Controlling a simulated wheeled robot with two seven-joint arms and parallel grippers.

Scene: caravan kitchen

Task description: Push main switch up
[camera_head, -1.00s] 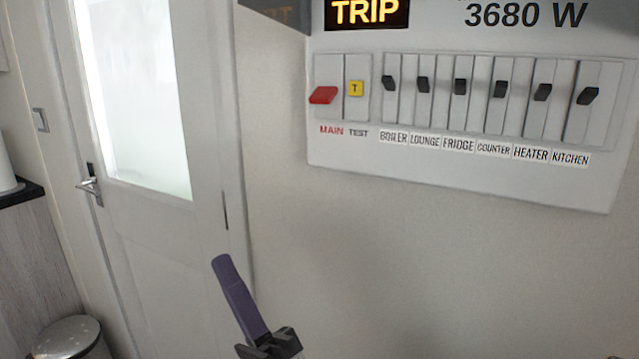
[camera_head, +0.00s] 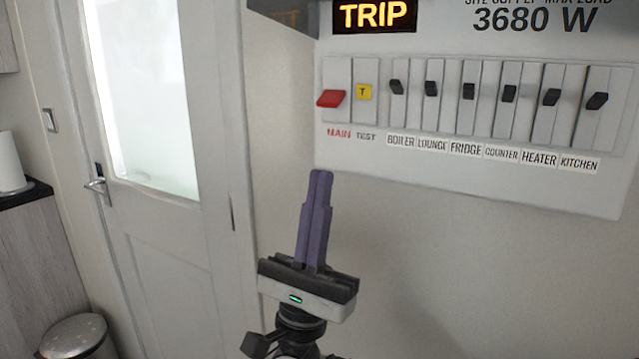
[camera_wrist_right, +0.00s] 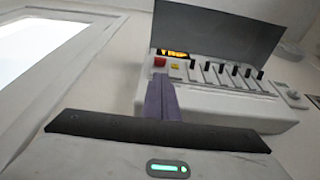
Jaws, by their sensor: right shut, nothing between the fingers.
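The red main switch (camera_head: 331,98) sits at the left end of the switch row on the white panel (camera_head: 350,160), above the label MAIN. Its lever tilts downward. The display (camera_head: 374,16) reads TRIP. My right gripper (camera_head: 320,175) is shut and empty, with its purple fingers pointing up. It is below the main switch and appears apart from it. In the right wrist view, the red switch (camera_wrist_right: 160,62) shows just above the fingertips of the gripper (camera_wrist_right: 158,78). My left gripper is not in view.
A yellow test button (camera_head: 364,92) is just right of the main switch. Several black breaker switches (camera_head: 468,91) continue to the right. A raised cover (camera_wrist_right: 215,30) stands above the panel. A door (camera_head: 165,230) is at the left. The wall below the panel is clear.

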